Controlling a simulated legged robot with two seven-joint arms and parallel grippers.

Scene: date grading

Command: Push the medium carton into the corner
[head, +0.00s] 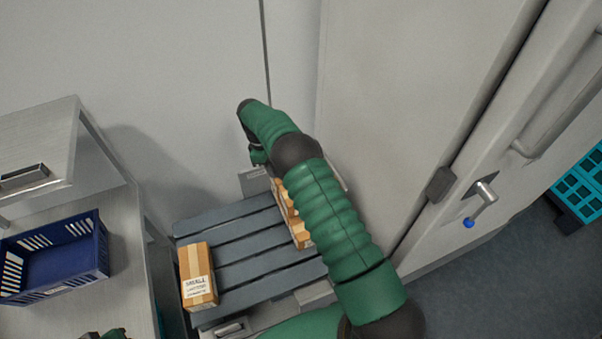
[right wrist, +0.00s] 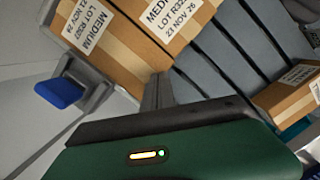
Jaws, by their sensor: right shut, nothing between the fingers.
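The medium carton (right wrist: 128,52) is brown with tan tape and white MEDIUM labels on two faces. It lies on the slatted grey pallet (right wrist: 232,42) in the right wrist view. In the head view brown carton parts (head: 300,232) show beside my right arm, which hides the rest. My right gripper (right wrist: 158,90) is shut and empty, its fingertips at the carton's lower edge; contact is unclear. In the head view the gripper (head: 257,156) is over the pallet's back corner by the wall. My left gripper's fingers are not visible; only a green and dark bit shows at the bottom edge.
A carton labelled SMALL (head: 199,278) stands on the pallet's left front. A blue crate (head: 75,262) sits on a metal bench at left. A pale wall and a large door with a handle (head: 482,200) border the pallet. A blue pad (right wrist: 60,92) sits beside the medium carton.

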